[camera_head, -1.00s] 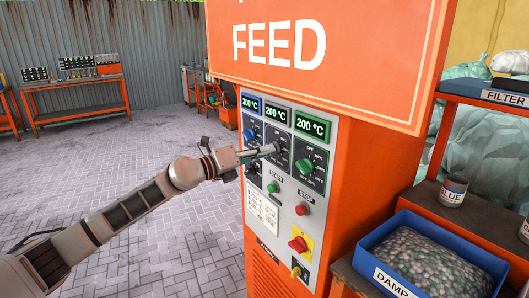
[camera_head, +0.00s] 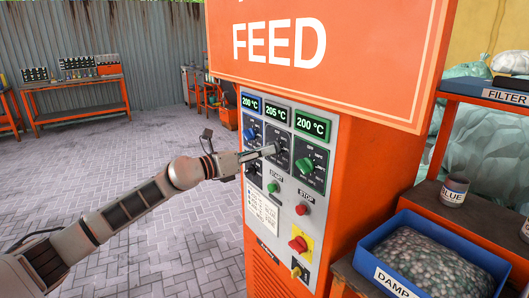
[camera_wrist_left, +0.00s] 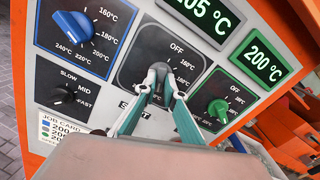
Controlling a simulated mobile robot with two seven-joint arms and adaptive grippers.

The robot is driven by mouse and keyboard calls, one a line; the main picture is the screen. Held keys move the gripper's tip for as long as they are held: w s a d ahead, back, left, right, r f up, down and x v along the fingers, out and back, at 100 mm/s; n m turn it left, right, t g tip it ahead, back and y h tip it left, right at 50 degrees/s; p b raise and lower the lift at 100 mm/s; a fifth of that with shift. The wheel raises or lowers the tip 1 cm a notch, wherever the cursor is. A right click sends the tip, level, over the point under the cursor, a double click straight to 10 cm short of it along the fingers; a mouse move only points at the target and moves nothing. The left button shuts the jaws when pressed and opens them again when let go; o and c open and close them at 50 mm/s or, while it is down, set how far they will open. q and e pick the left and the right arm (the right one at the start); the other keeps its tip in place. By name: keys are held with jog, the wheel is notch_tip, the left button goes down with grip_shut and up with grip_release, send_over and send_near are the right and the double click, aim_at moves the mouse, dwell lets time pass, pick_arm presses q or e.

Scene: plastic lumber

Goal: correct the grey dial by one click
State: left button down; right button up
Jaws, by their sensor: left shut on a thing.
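The grey dial (camera_wrist_left: 158,74) sits in the middle of the orange machine's control panel, between a blue dial (camera_wrist_left: 74,26) and a green dial (camera_wrist_left: 218,110). My left gripper (camera_head: 268,150) reaches in from the left and is shut on the grey dial. In the left wrist view its two fingers (camera_wrist_left: 158,86) close around the dial from below and hide part of the scale. The middle display (camera_head: 276,114) above the grey dial reads 205 °C. The left display (camera_head: 250,103) and the right display (camera_head: 312,125) both read 200 °C. My right gripper is out of view.
Below the dials are a green start button (camera_head: 272,187), a red stop button (camera_head: 301,209) and a red switch on yellow (camera_head: 298,243). A large FEED sign (camera_head: 330,60) overhangs the panel. A blue bin (camera_head: 490,262) of pellets stands at right. The floor at left is clear.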

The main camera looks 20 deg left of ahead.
pick_arm(q)
jog(key=c, duration=2.1)
grip_release()
jog(key=shift+c, duration=0.2)
jog(key=v, duration=1.2)
